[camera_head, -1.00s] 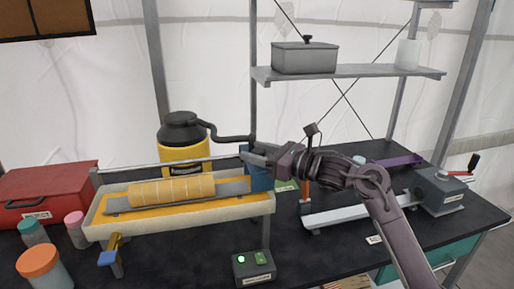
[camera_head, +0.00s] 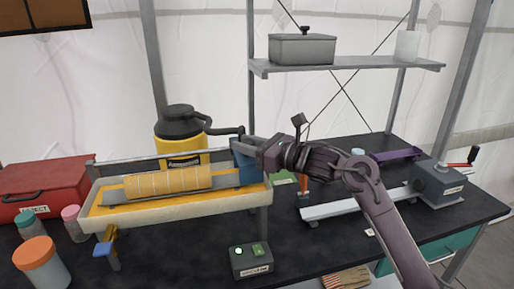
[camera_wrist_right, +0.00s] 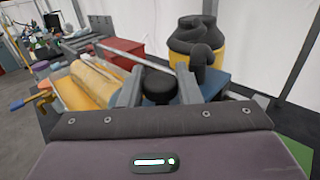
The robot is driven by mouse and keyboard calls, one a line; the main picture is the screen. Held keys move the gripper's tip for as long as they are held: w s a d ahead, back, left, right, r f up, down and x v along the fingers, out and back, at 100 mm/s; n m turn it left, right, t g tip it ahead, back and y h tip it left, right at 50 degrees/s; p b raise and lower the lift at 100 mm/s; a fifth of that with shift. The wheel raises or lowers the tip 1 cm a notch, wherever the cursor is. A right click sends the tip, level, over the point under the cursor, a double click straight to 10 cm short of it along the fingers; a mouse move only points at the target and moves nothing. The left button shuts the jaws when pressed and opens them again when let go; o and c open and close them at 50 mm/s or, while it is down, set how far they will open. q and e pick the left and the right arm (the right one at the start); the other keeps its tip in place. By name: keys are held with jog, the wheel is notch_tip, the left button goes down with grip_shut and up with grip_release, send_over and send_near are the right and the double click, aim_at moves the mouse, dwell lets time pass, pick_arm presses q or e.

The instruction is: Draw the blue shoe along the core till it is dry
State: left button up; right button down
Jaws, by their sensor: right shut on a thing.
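The core (camera_head: 168,182) is a tan, banded cylinder lying on a grey rail in a cream tray (camera_head: 180,211) with a yellow-orange inside. The blue shoe (camera_head: 252,174) stands at the tray's right end, a small gap right of the core. My right gripper (camera_head: 246,146) is at the shoe's top. In the right wrist view, its fingers (camera_wrist_right: 160,88) are shut on the shoe's round black knob, with blue shoe surface (camera_wrist_right: 214,84) beside it. The core also shows there (camera_wrist_right: 98,78), left of the fingers. My left gripper is out of view.
A yellow vacuum canister (camera_head: 180,148) with a black hose stands behind the tray. A red case (camera_head: 45,187) and several jars are at left. A switch box (camera_head: 252,260) with a lit green light is in front. A grey rail device (camera_head: 438,182) is at right.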

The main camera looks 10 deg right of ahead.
jog(key=a+b, duration=0.2)
jog(key=a, duration=0.4)
jog(key=a+b, duration=0.2)
jog(key=a, duration=0.3)
jog(key=shift+s+a, duration=0.2)
jog(key=shift+a, duration=0.15)
jog(key=shift+d, duration=0.1)
jog(key=c, duration=1.1)
grip_release()
jog(key=shift+s+d+f, duration=0.1)
jog(key=shift+s+d, duration=0.25)
jog(key=shift+d, duration=0.1)
jog(key=b+v, duration=0.2)
jog(key=v, duration=0.5)
jog(key=shift+a, duration=0.1)
